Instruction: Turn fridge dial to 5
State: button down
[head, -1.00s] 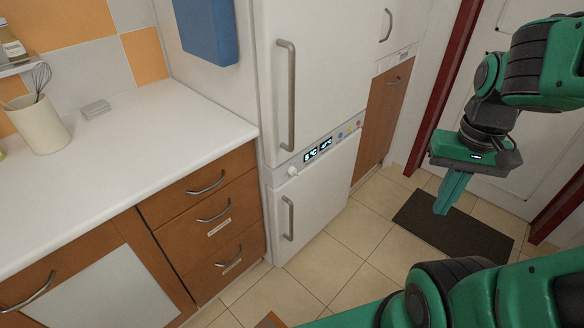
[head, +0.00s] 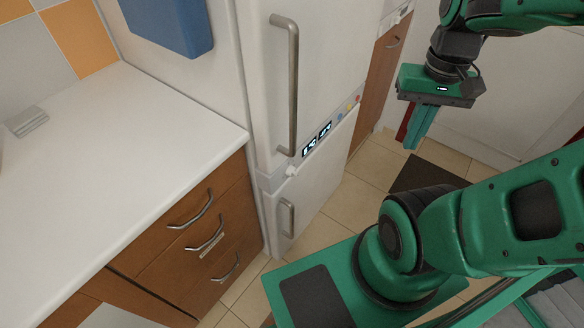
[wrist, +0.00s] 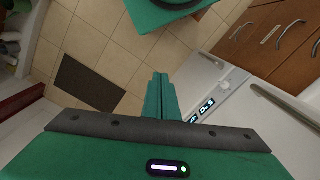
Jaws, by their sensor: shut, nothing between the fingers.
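The white fridge (head: 330,185) stands at the middle of the head view, with a control strip between its upper and lower doors. The strip has two lit displays (head: 317,139), small coloured buttons (head: 349,104) and a white dial (head: 291,170) at its left end. The dial's number is too small to read. In the wrist view the displays (wrist: 201,110) and what looks like the dial (wrist: 225,86) show right of my fingers. My gripper (head: 415,148) is shut and empty, pointing down in front of the fridge, to the right of the dial and apart from it.
A white counter (head: 120,150) with brown drawers (head: 205,235) stands left of the fridge. Long metal handles (head: 287,85) stick out from the fridge doors.

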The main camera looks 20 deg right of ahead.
aim_at(291, 172)
jog(key=z, duration=0.7)
jog(key=k, duration=0.7)
jog(key=z, duration=0.05)
